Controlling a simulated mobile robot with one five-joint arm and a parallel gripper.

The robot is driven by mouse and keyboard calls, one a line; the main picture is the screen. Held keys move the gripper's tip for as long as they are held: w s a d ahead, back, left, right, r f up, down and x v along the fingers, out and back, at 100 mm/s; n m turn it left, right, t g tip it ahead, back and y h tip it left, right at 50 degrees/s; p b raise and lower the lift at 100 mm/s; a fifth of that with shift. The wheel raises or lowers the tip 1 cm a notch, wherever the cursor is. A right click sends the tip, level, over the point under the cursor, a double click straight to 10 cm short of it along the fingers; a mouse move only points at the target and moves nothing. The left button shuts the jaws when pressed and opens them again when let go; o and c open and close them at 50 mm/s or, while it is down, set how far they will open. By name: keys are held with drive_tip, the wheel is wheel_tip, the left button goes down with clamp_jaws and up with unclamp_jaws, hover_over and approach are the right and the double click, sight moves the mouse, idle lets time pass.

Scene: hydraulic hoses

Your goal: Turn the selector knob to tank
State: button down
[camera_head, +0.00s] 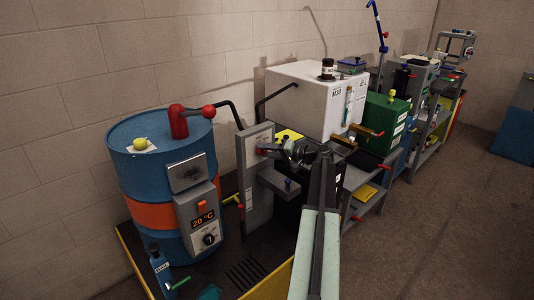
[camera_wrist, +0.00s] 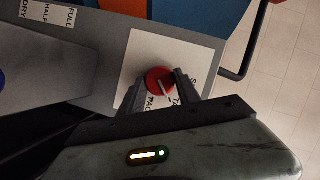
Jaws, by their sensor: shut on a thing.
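The selector knob (camera_wrist: 157,73) is red and round with a pale pointer line. It sits on a white label plate (camera_wrist: 138,45) on a grey panel. My gripper (camera_wrist: 162,82) is shut on the knob, one finger on each side. Some black lettering on the plate shows beside the right finger, but the fingers cover part of it and I cannot read it fully. In the head view the grey panel (camera_head: 258,137) stands right of the blue drum, and my gripper (camera_head: 272,151) reaches it from the right. Only a little red of the knob shows there.
A blue and orange drum (camera_head: 140,190) carries a temperature box (camera_head: 200,222) and a red fitting (camera_head: 180,120). A white tank (camera_head: 297,95) and a green box (camera_head: 378,125) stand behind my arm. A black bent pipe (camera_wrist: 250,55) runs near the panel. The floor at right is clear.

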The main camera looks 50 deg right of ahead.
idle(0.4)
drive_tip(key=c, duration=0.9)
unclamp_jaws()
drive_tip(key=shift+o, duration=0.2)
drive_tip(key=shift+s, duration=0.15)
drive_tip(key=p+v, duration=0.1)
drive_tip(key=v, duration=0.6)
drive_tip(key=shift+s+d, duration=0.15)
drive_tip(key=shift+s, duration=0.15)
drive_tip(key=shift+s, duration=0.1)
